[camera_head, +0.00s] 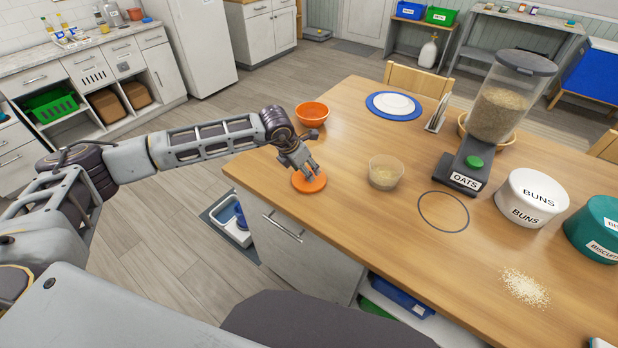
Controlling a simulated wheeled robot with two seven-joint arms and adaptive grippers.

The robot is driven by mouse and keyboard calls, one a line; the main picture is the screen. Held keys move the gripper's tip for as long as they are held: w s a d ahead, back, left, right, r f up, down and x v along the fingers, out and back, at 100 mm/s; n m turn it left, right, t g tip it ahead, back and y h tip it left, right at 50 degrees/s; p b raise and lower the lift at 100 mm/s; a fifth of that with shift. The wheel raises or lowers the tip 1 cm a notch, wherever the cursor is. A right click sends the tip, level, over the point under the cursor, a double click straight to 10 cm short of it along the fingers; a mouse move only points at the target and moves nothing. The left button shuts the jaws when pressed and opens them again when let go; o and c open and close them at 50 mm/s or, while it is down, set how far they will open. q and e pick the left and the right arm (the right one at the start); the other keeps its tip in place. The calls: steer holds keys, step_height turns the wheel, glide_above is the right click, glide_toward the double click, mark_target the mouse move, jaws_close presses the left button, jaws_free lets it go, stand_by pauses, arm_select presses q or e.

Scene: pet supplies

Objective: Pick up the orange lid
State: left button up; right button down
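The orange lid (298,185) lies flat on the wooden table near its left front edge. My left gripper (313,174) points down right over the lid, with its fingertips at the lid's top. The fingers cover the middle of the lid. I cannot tell whether they are closed on a knob or apart. My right gripper is not in view.
An orange bowl (312,112) stands behind my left gripper. A clear tub of oats (385,172) stands to the right, before the OATS dispenser (497,108). BUNS (531,197) and BISCUITS (597,228) containers stand farther right. Spilled grains (525,287) lie near the front.

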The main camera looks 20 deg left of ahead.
arm_select(q)
steer(key=shift+x, duration=1.3)
steer(key=c, duration=1)
